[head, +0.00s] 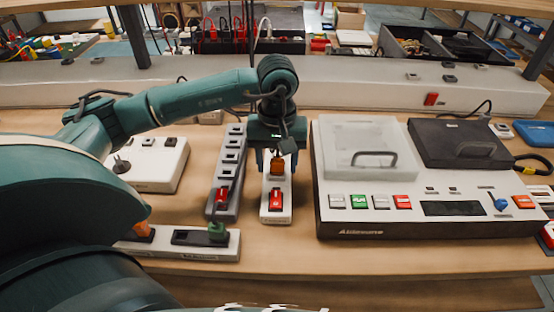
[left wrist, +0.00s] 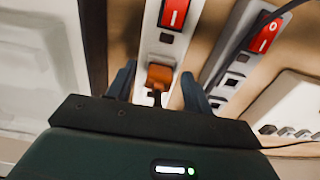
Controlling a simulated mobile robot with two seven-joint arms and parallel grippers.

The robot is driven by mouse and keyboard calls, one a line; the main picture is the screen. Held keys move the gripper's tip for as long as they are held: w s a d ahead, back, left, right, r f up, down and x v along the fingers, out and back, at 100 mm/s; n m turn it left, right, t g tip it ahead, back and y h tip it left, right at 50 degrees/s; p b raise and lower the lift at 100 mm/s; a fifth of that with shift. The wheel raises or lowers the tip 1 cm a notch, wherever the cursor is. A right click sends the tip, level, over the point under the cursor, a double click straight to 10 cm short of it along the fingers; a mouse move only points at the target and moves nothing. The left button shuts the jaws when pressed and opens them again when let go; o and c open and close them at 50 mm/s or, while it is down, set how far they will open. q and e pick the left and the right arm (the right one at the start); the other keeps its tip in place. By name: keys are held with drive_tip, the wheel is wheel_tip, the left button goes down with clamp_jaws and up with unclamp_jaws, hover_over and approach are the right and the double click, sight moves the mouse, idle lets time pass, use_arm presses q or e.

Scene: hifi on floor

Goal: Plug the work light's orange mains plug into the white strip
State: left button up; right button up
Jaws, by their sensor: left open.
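The orange plug (head: 277,165) is at the far part of the short white strip (head: 275,216), which has a red rocker switch at its near end. My left gripper (head: 277,162) is above the strip, pointing down, with a finger on each side of the plug. In the left wrist view the orange plug (left wrist: 159,76) sits between the open fingers, with a visible gap on both sides. It appears to rest on the white strip (left wrist: 166,48); how deep its pins sit is hidden. My right gripper is not in view.
A grey strip (head: 230,158) with a red switch lies close to the left. A large white appliance (head: 330,215) stands close to the right. A white box (head: 150,165) is farther left, and a low unit with a green plug (head: 217,231) is at the front left.

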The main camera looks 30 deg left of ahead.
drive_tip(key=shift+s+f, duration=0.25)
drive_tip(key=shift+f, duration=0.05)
use_arm(q)
drive_tip(key=shift+r, duration=0.35)
wheel_tip(320, 180, up, 18)
drive_tip(key=p, duration=0.4)
drive_tip(key=shift+f, duration=0.25)
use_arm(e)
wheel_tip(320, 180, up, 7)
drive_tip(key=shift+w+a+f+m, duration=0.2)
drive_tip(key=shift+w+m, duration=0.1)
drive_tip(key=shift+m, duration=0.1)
